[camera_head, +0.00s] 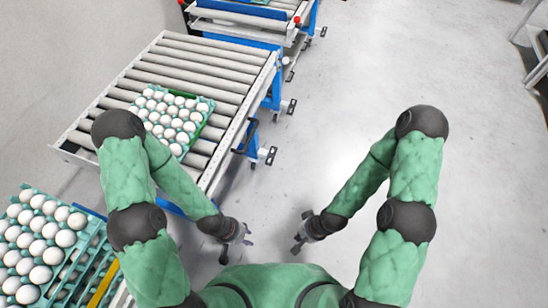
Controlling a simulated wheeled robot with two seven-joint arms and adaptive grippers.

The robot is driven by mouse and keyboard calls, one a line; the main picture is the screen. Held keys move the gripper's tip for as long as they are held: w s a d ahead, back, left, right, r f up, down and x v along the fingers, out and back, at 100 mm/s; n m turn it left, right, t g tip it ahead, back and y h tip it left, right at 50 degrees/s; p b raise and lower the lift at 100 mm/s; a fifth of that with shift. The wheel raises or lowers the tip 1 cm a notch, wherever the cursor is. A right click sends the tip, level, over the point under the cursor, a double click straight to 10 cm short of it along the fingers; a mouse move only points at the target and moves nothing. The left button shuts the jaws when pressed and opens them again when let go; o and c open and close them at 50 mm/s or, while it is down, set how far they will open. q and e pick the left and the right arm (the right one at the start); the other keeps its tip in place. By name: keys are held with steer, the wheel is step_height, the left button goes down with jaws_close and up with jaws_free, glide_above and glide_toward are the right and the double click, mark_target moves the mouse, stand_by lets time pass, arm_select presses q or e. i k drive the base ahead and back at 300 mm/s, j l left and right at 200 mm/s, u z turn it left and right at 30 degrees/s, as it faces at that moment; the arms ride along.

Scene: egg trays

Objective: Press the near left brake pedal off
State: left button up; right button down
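The roller cart (185,62) stands at the left, with blue legs and casters along its right side. A caster with a small pedal-like part (270,155) shows by its near right leg, and another caster (291,106) is farther back. I cannot tell from this view whether either brake is on. The cart's left-side casters are hidden. My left gripper (247,234) hangs below and to the right of the cart's near end, apart from the visible casters. Its finger opening is too small to tell. My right gripper (300,232) is empty, with its fingers apart, over bare floor.
A green tray of white eggs (203,129) lies on the rollers. Stacked egg trays (84,254) are at the lower left. Another blue-framed cart (262,22) stands at the back. The floor (400,60) to the right is clear.

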mark_target(273, 152)
steer(key=i+l+u, duration=0.1)
steer(key=u, duration=0.2)
steer(key=l+u, duration=0.1)
steer(key=u, duration=0.2)
steer(key=i+l+u, duration=0.15)
steer(key=l, duration=0.3)
steer(key=i+l+u, duration=0.1)
steer(key=l, duration=0.35)
steer(key=i+l+u, duration=0.15)
steer(key=l, duration=0.35)
steer(key=i+l+u, duration=0.15)
steer(key=l, duration=0.35)
steer(key=i+l+u, duration=0.1)
steer(key=l, duration=0.4)
steer(key=i+l, duration=0.1)
steer(key=l, duration=0.75)
steer(key=i+l, duration=0.15)
steer(key=l, duration=0.3)
steer(key=i+l, duration=0.1)
steer(key=l, duration=0.35)
